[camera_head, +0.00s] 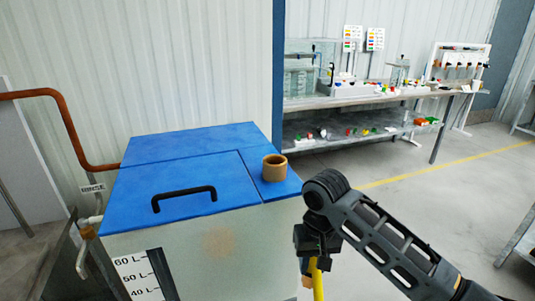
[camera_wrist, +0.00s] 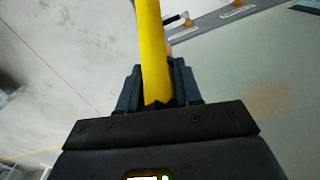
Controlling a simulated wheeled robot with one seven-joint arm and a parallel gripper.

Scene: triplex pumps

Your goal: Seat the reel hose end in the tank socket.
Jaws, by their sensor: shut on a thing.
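The tank (camera_head: 215,245) is a pale box with a blue lid (camera_head: 190,150) at the left centre of the head view. Its socket appears to be the tan upright ring (camera_head: 274,168) on the lid's right part, with its opening facing up. My gripper (camera_head: 313,258) is at the tank's right front side, lower than the lid and apart from the socket. It is shut on the yellow reel hose (camera_head: 318,284), which hangs down from the jaws. In the wrist view the hose (camera_wrist: 152,50) runs between the fingers (camera_wrist: 155,90). The hose's tip cannot be clearly told.
A black handle (camera_head: 184,198) stands up from the lid. A copper pipe (camera_head: 65,120) meets the tank's left back. A bench (camera_head: 370,101) with small parts stands at the back right. The floor (camera_head: 400,190) between is mostly clear.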

